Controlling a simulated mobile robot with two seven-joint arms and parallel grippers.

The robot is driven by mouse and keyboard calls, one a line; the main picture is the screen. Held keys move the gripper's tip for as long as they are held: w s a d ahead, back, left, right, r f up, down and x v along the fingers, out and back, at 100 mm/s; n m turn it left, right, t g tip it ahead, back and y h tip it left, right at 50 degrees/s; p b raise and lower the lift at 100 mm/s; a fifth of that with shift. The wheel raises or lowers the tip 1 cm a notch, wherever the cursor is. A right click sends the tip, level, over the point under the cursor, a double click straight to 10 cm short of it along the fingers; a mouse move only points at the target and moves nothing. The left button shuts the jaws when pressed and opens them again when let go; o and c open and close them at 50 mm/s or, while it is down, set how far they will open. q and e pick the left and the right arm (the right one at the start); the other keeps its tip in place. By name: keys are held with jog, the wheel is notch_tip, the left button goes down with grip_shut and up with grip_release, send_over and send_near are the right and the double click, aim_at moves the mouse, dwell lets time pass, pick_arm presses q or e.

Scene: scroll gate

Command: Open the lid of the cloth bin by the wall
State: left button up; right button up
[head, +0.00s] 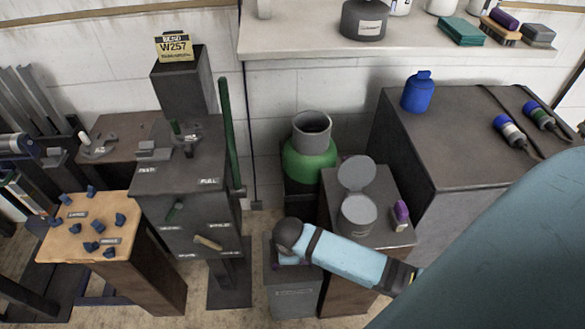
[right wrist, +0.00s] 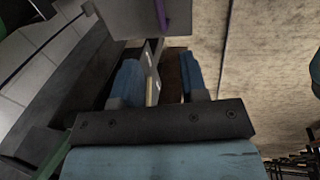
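A grey bin (head: 293,297) with a label on its front stands on the floor at the lower middle of the head view. Its top is mostly hidden by my right arm, so I cannot tell how its lid stands. My right gripper (right wrist: 158,88) is over the bin's top; its blue fingers are apart in the right wrist view, with no object clearly held between them. A grey box-like part (right wrist: 130,18) with a purple strip (right wrist: 178,12) shows just beyond the fingertips. I cannot tell whether they touch it. My left gripper is not in view.
A brown cabinet (head: 338,285) stands right beside the bin, with a round grey pot (head: 358,216) and purple bottle (head: 400,215) on top. A green container (head: 308,164) is behind. A grey machine stand (head: 190,225) is left. A dark-topped cabinet (head: 450,120) is right.

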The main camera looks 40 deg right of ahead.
jog(key=b+x, duration=0.1)
jog(key=x, duration=0.7)
jog(key=b+x, duration=0.1)
jog(key=x, duration=0.4)
jog(key=shift+s+d+b, duration=0.2)
jog(key=shift+d+b, duration=0.1)
jog(key=shift+f, duration=0.35)
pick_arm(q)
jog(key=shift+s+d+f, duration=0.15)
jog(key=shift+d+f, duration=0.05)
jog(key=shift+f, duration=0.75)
pick_arm(e)
jog(key=c, duration=0.7)
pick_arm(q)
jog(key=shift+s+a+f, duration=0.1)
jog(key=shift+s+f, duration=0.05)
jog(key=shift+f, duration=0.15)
pick_arm(e)
grip_shut()
